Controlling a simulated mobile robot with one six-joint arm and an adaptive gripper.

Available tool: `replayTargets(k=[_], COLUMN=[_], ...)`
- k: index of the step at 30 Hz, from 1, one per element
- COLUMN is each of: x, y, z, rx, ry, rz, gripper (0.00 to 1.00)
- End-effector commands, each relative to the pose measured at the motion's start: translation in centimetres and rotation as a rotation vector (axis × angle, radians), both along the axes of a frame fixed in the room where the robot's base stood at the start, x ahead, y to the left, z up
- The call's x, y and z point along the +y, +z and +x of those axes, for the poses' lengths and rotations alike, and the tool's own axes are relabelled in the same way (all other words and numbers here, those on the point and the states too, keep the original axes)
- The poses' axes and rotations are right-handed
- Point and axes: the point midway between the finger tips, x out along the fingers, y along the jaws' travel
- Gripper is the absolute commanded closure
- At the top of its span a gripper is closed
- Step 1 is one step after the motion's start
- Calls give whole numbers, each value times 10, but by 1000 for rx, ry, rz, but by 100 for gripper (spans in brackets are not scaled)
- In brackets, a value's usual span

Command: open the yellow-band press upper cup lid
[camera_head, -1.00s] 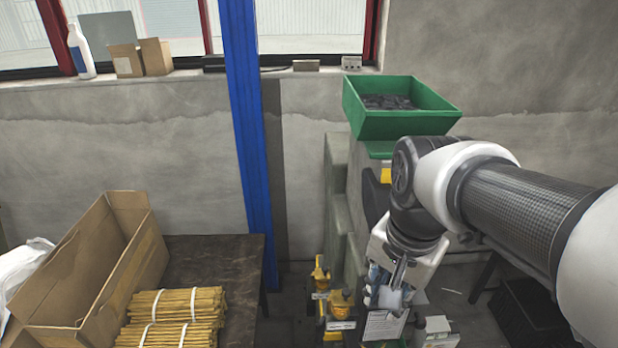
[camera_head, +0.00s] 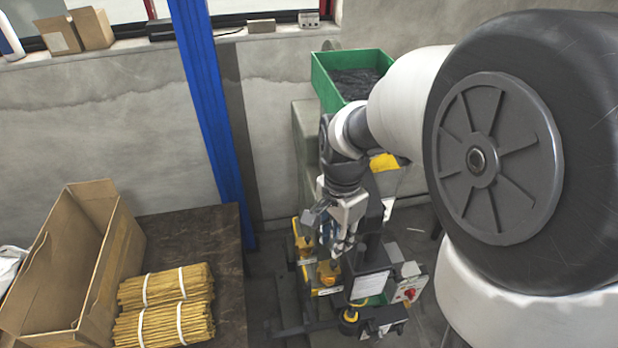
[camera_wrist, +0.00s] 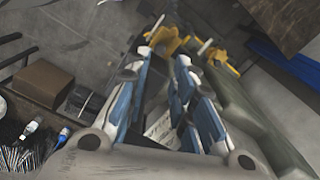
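The green-grey press (camera_head: 307,135) stands against the wall with a green bin (camera_head: 350,95) on top. Below it are yellow press parts (camera_head: 326,272), also in the wrist view (camera_wrist: 162,38). A yellow ring (camera_head: 350,314) shows lower down by a dark block. I cannot make out the upper cup lid or tell which part is the yellow band. My gripper (camera_head: 340,250) points down just beside the yellow parts; its blue-padded fingers (camera_wrist: 165,70) look apart and empty in the wrist view. I cannot tell whether it touches anything.
A control box with a red button (camera_head: 409,294) is right of the gripper. A dark table (camera_head: 205,240) at left holds a cardboard box (camera_head: 110,240) and bundled yellow rods (camera_head: 165,310). A blue post (camera_head: 205,110) rises behind the table.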

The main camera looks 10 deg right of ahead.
Motion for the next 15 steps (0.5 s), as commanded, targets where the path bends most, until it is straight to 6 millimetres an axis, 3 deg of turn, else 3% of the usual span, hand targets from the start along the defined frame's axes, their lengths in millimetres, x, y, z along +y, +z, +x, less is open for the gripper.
replayTargets(k=[7,15], x=[0,0], y=[-53,-81], z=[-1,0], rx=[5,1], ry=[1,1], rz=[0,0], gripper=[77,77])
